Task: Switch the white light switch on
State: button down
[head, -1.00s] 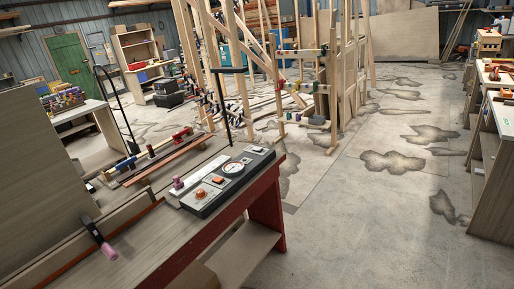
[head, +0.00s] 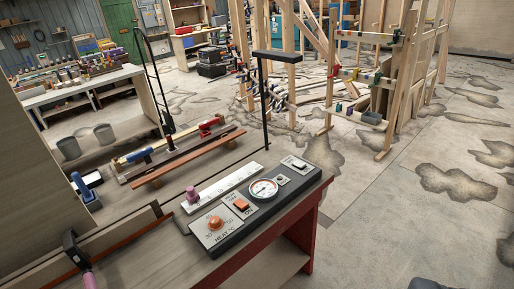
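A dark control panel (head: 262,203) lies along the right end of the wooden bench. A small switch with a pale plate (head: 294,163) sits at its far right end and looks like the white switch. Its on or off position is too small to tell. Beside it are a smaller switch (head: 282,180), a round dial gauge (head: 263,189), an orange switch (head: 241,205) and an orange heat knob (head: 216,223). I cannot make out my gripper. A dark shape (head: 432,284) at the bottom right edge is cut off, and I cannot tell what it is.
A clamp with a pink handle (head: 78,262) is at the lower left. Wooden framing (head: 400,80) stands beyond. The floor (head: 390,225) at right is clear.

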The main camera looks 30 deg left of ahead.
aim_at(300, 165)
jog(key=u, duration=0.35)
jog(key=i, duration=1.7)
